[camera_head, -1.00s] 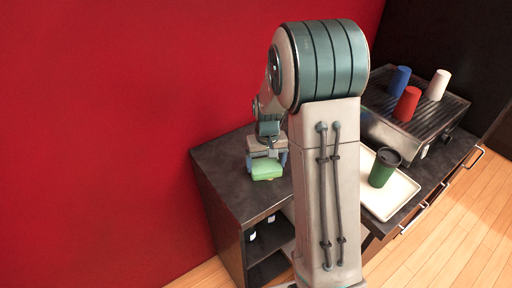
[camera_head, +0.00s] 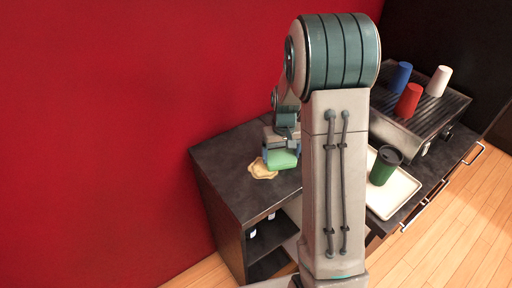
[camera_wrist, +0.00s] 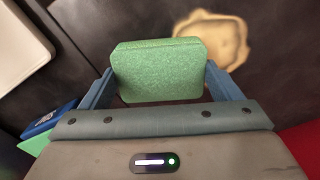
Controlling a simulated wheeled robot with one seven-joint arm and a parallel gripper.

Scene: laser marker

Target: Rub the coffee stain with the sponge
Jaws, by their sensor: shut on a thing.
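A green sponge (camera_head: 282,159) is held between the two blue fingers of my gripper (camera_head: 281,146). In the wrist view the sponge (camera_wrist: 158,71) fills the space between the fingertips of my gripper (camera_wrist: 159,80). The tan coffee stain (camera_head: 262,169) lies on the dark countertop, just left of the sponge in the head view. In the wrist view the stain (camera_wrist: 214,37) shows beyond the sponge, toward the upper right, partly covered by it. I cannot tell whether the sponge touches the counter.
A red wall (camera_head: 120,110) borders the counter. My arm hides the counter's middle.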

